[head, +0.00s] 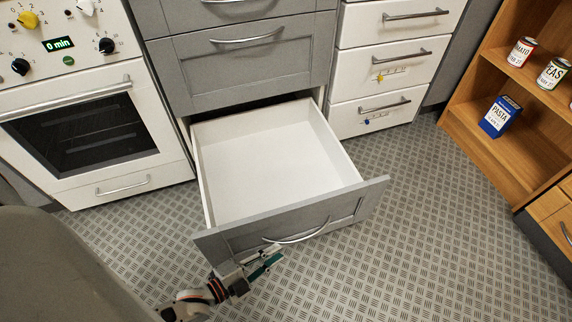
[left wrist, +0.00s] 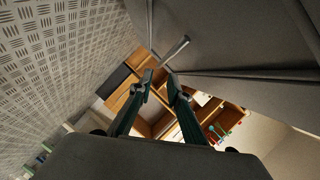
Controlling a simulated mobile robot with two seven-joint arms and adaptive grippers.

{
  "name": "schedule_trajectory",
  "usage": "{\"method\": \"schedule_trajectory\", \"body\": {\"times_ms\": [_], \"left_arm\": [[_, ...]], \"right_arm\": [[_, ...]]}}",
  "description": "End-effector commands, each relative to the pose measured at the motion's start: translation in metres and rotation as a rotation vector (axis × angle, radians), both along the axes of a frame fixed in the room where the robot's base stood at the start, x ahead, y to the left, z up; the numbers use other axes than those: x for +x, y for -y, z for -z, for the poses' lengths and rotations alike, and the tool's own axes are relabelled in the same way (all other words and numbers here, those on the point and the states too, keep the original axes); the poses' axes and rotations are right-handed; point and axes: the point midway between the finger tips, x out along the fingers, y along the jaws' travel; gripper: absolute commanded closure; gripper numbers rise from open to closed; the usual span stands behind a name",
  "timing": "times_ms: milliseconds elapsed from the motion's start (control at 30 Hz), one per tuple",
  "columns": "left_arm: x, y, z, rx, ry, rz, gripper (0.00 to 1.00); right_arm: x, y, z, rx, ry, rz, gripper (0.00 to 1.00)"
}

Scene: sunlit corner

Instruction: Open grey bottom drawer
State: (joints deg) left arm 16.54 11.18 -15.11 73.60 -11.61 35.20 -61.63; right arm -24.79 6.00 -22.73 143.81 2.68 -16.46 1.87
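The grey bottom drawer (head: 222,243) is pulled far out of the grey cabinet, and its white inside is empty. Its curved metal handle (head: 298,238) is on the front panel; part of the handle also shows in the left wrist view (left wrist: 176,48). My left gripper (head: 270,262) is low in front of the drawer, near the left end of the handle. In the left wrist view its two dark green fingers (left wrist: 160,78) are apart, with the handle just beyond their tips. I cannot tell whether a finger touches it. My right gripper is not in view.
A white oven (head: 130,165) stands left of the drawer and white drawers (head: 385,85) stand to its right. A wooden shelf (head: 480,130) with cans and a blue pasta box (head: 499,117) is at the far right. The patterned floor (head: 440,240) right of the drawer is clear.

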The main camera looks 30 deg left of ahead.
Motion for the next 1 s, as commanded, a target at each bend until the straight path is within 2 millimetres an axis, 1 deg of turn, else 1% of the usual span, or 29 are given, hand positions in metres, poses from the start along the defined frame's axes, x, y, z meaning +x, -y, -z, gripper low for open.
{"method": "schedule_trajectory", "body": {"times_ms": [33, 100, 233, 833, 867, 933, 967, 1000], "left_arm": [[-0.007, -0.002, -0.001, 0.001, -0.001, 0.000, 0.82], [-0.012, -0.004, -0.003, 0.001, 0.000, -0.001, 0.82], [-0.018, -0.006, -0.004, 0.001, 0.000, -0.001, 0.82], [-0.017, -0.006, -0.006, 0.000, 0.003, 0.001, 0.82], [-0.015, -0.006, -0.009, -0.001, 0.007, 0.000, 0.82], [-0.006, -0.003, -0.022, -0.007, 0.027, 0.006, 0.82], [0.000, -0.001, -0.031, -0.012, 0.041, 0.009, 0.82], [0.009, 0.002, -0.046, -0.018, 0.064, 0.013, 0.82]], "right_arm": [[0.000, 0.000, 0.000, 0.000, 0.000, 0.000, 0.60], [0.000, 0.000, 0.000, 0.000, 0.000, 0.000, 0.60], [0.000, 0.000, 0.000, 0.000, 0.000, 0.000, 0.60], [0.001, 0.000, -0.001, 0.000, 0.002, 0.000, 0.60], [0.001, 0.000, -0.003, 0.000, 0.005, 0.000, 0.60], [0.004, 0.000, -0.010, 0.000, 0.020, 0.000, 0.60], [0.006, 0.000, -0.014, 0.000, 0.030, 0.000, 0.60], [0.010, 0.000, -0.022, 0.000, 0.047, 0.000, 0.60]]}}
